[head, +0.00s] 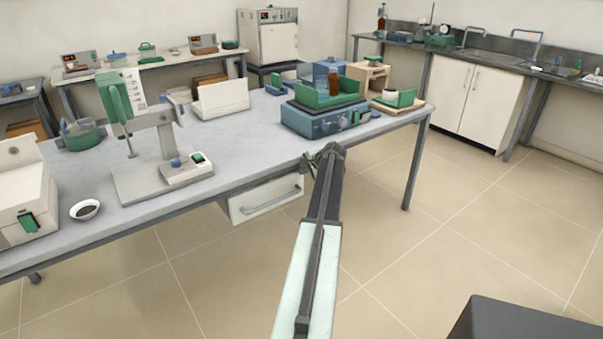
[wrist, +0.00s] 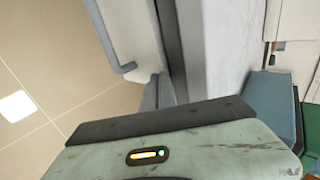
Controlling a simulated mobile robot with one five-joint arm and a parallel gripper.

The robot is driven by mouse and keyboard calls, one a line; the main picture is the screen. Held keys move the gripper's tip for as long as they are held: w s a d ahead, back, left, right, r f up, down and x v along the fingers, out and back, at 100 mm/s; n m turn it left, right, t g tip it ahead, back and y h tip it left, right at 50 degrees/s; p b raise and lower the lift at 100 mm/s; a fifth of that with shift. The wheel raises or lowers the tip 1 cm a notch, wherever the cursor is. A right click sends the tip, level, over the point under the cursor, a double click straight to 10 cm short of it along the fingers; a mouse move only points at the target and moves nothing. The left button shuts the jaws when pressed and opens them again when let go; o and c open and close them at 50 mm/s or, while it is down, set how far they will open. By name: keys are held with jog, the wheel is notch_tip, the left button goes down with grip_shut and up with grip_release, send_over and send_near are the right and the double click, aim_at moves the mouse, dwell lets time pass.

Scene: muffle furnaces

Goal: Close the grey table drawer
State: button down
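The drawer (head: 262,200) hangs under the front edge of the grey-topped table (head: 240,160). It has a pale front with a grey bar handle (head: 268,203). In the head view its right end lies just left of my gripper (head: 325,155), and how far it stands out is hard to tell. In the wrist view the pale drawer (wrist: 132,30) and its grey handle (wrist: 103,35) show at the top, beside the table edge (wrist: 172,45). My gripper is near the table's front edge, right of the drawer. Its fingers are too small and dark to read.
A blue and green device (head: 325,115) stands on the table beyond my gripper. A stand instrument (head: 150,130), a white box (head: 222,98) and a small bowl (head: 85,209) are further left. The tiled floor (head: 440,240) right of my arm is clear.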

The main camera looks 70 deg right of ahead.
jog(key=s+a+f+p+v, duration=0.1)
jog(key=f+p+v, duration=0.1)
jog(key=p+v, duration=0.5)
jog(key=v, duration=0.6)
jog(key=shift+a, duration=0.2)
jog(key=shift+s, duration=0.1)
